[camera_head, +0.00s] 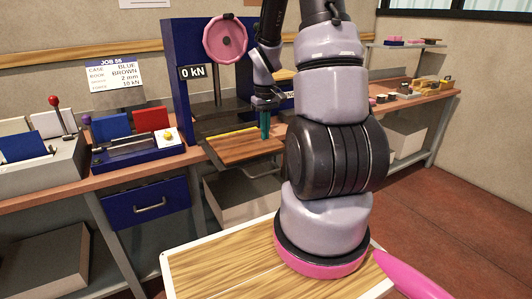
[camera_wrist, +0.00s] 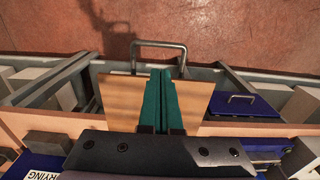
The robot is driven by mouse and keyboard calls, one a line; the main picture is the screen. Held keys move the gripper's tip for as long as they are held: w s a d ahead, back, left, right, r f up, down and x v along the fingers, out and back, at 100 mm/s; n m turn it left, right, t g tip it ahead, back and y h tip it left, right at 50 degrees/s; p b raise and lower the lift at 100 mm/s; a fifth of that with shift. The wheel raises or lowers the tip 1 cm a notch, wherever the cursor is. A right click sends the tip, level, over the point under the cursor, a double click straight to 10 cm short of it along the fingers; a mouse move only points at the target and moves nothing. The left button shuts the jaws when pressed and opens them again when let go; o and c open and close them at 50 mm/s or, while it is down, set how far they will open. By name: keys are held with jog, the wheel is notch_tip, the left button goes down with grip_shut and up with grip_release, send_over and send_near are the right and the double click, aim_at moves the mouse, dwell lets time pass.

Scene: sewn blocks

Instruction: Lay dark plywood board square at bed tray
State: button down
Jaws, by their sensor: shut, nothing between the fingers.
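A brown wooden board (camera_head: 240,148) lies flat at the bed of the blue press, reaching out past the bench front. It also shows in the wrist view (camera_wrist: 122,100), on both sides of my fingers. The bed tray is mostly hidden under it; a grey bar handle (camera_head: 262,173) sticks out at its front, also seen in the wrist view (camera_wrist: 158,43). My gripper (camera_head: 265,137) points down over the board's right part, its teal fingers (camera_wrist: 161,72) shut together with nothing between them. I cannot tell whether the fingertips touch the board.
The blue press frame (camera_head: 181,90) with a pink handwheel (camera_head: 225,40) stands behind the board. Its display reads 0 kN. A blue fixture (camera_head: 138,149) and a lever box (camera_head: 40,165) stand to the left on the bench. Small items (camera_head: 410,90) lie at the right.

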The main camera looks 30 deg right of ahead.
aim_at(254, 150)
jog(key=f, duration=1.1)
jog(key=shift+d+f, duration=0.1)
jog(key=shift+d, duration=0.1)
jog(key=w, duration=0.2)
jog(key=shift+w+r, duration=0.25)
jog(key=shift+w, duration=0.8)
jog(key=w, duration=0.5)
jog(key=shift+w+a, duration=0.1)
jog(key=shift+w, duration=0.15)
